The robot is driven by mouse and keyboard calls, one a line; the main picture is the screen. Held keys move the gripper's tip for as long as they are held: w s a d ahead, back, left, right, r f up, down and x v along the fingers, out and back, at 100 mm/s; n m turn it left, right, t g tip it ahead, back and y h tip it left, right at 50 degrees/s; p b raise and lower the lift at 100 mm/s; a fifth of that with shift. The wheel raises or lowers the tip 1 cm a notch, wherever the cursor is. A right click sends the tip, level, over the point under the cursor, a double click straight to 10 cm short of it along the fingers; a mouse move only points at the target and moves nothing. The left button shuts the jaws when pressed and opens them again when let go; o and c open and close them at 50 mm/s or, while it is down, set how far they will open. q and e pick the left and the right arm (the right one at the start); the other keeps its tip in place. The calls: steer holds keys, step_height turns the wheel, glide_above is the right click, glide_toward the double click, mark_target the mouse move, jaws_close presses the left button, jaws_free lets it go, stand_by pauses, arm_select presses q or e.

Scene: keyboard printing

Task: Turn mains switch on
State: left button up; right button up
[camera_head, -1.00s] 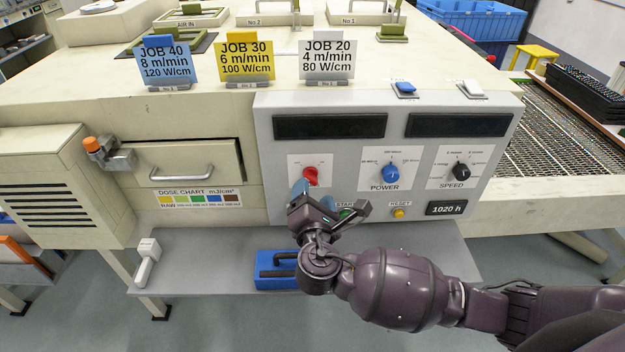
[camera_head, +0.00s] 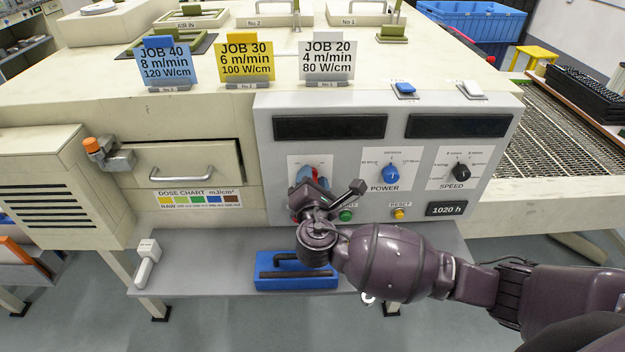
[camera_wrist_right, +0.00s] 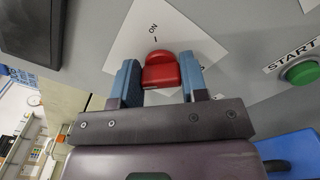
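The mains switch is a red rotary knob on a white plate on the grey control panel (camera_head: 262,140). In the right wrist view the red knob (camera_wrist_right: 161,72) sits between the two blue fingertips of my right gripper (camera_wrist_right: 161,80), with no clear gap on either side. The word ON and a tick stand just beyond the knob's rounded end. In the head view my right gripper (camera_head: 312,180) is at the switch and hides most of the knob. My left gripper is not in view.
The green START button (camera_head: 345,215), yellow RESET button (camera_head: 398,213), POWER dial (camera_head: 390,173) and SPEED dial (camera_head: 460,172) are to the right of the switch. Job cards (camera_head: 327,60) stand on top.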

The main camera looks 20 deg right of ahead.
steer(key=shift+c, duration=1.1)
